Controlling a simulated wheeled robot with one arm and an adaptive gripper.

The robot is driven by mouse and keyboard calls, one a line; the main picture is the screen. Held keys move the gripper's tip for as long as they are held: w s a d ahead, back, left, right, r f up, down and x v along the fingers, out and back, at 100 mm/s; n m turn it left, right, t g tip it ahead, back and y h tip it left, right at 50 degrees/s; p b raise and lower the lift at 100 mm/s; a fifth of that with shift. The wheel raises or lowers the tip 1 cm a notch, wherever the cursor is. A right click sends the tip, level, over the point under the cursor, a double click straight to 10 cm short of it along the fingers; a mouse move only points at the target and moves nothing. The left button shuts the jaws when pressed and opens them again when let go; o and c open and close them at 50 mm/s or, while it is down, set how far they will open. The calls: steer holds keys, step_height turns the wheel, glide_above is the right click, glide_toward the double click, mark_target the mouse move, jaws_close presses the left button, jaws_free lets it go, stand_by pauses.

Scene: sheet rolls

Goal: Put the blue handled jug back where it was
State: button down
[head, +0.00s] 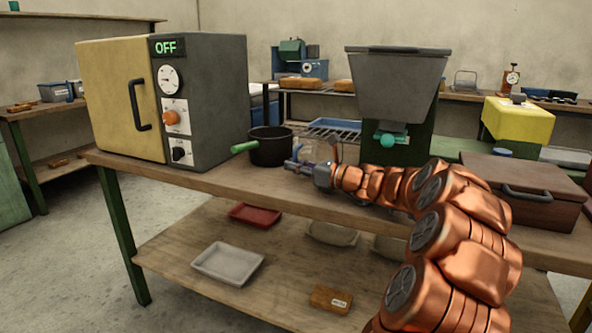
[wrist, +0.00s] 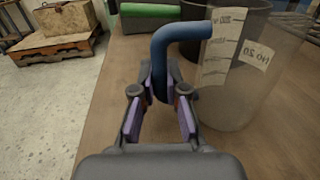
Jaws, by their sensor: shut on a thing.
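The blue handled jug is a clear, see-through vessel (wrist: 245,85) with white measuring marks and a blue bent handle (wrist: 180,38) in the wrist view. My gripper (wrist: 160,92) is shut on the lower part of the handle, with the purple finger pads on either side of it. In the head view my gripper (head: 308,169) is over the workbench, near the front edge, and the jug is hard to make out there. The jug looks upright. I cannot tell whether its base touches the bench.
A black pot (head: 271,151) with a green handle (head: 244,147) stands close behind the jug. An oven (head: 215,105) reading OFF is to the left. A grey hopper machine (head: 398,85) and a brown lidded box (head: 515,185) are to the right. The bench's front edge (head: 240,190) is near.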

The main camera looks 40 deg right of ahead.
steer(key=c, duration=1.2)
jaws_free()
steer(key=shift+r, duration=0.1)
steer(key=p+v, duration=0.2)
steer(key=v, duration=0.4)
steer(key=shift+r, duration=0.2)
steer(key=shift+s+d+f, duration=0.2)
steer(key=shift+s+d, duration=0.05)
steer(key=shift+s, duration=0.5)
